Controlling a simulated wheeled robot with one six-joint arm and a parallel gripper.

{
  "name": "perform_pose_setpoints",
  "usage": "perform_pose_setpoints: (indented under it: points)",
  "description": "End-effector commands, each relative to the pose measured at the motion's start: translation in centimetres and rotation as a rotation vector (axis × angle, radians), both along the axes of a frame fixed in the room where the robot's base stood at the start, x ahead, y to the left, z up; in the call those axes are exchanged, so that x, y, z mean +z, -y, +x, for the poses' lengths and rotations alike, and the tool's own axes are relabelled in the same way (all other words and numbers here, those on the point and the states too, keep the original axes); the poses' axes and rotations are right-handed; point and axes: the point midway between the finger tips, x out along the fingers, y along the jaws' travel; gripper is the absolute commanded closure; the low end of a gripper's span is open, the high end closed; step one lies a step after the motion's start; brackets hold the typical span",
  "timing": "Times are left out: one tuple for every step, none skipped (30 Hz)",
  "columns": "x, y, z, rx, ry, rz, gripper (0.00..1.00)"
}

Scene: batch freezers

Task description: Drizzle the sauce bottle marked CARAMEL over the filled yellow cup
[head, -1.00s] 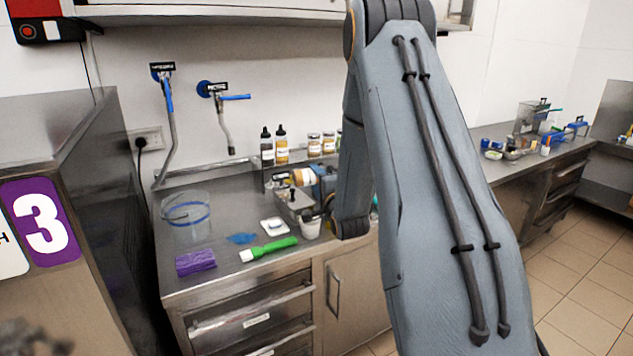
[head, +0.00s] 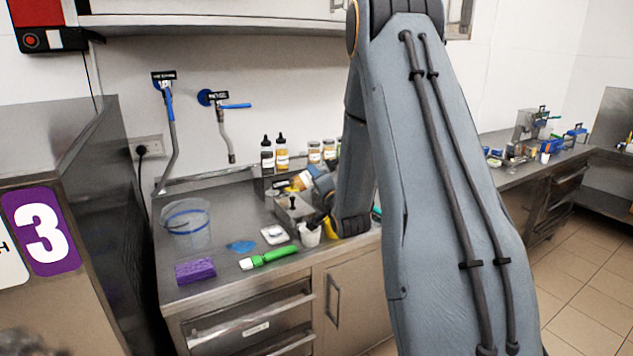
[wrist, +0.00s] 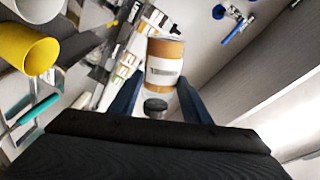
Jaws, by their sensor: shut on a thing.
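My gripper (head: 307,182) is shut on an amber bottle with a white label (wrist: 165,68). The bottle is raised and tilted above the back of the counter, and its label is too small to read. In the wrist view it sits between the two blue fingers. A yellow cup (wrist: 24,50) shows at the left of the wrist view, apart from the bottle. In the head view a yellow patch, likely this cup (head: 333,229), is mostly hidden by my arm. What the cup holds cannot be seen.
A dark bottle (head: 267,157) and a yellow bottle (head: 282,153) stand at the back beside several jars.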

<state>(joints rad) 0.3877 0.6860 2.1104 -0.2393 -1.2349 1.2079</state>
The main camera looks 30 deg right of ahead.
Motion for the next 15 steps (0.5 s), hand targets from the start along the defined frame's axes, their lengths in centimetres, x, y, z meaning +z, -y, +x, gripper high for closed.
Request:
perform_pose_setpoints:
  points:
    - [0.1,0.0,0.0,0.0,0.001,0.0,0.8]
    - [0.1,0.0,0.0,0.0,0.001,0.0,0.8]
    - [0.1,0.0,0.0,0.0,0.001,0.0,0.8]
    - [0.1,0.0,0.0,0.0,0.001,-0.001,0.8]
    - [0.1,0.0,0.0,0.0,0.001,-0.006,0.8]
    - [0.2,0.0,0.0,0.0,-0.001,-0.018,0.8]
    - [0.3,0.0,0.0,0.0,-0.003,-0.033,0.8]
    - [0.5,0.0,0.0,0.0,-0.005,-0.049,0.8]
    - [0.7,0.0,0.0,0.0,-0.009,-0.076,0.8]
    - [0.8,0.0,0.0,0.0,-0.013,-0.099,0.8]
    - [0.9,0.0,0.0,0.0,-0.017,-0.12,0.8]
    - [1.1,0.0,0.0,0.0,-0.023,-0.148,0.8]
    - [1.2,0.0,0.0,0.0,-0.026,-0.17,0.8]
    - [1.3,0.0,0.0,0.0,-0.03,-0.192,0.8]
    - [1.5,0.0,0.0,0.0,-0.034,-0.22,0.8]
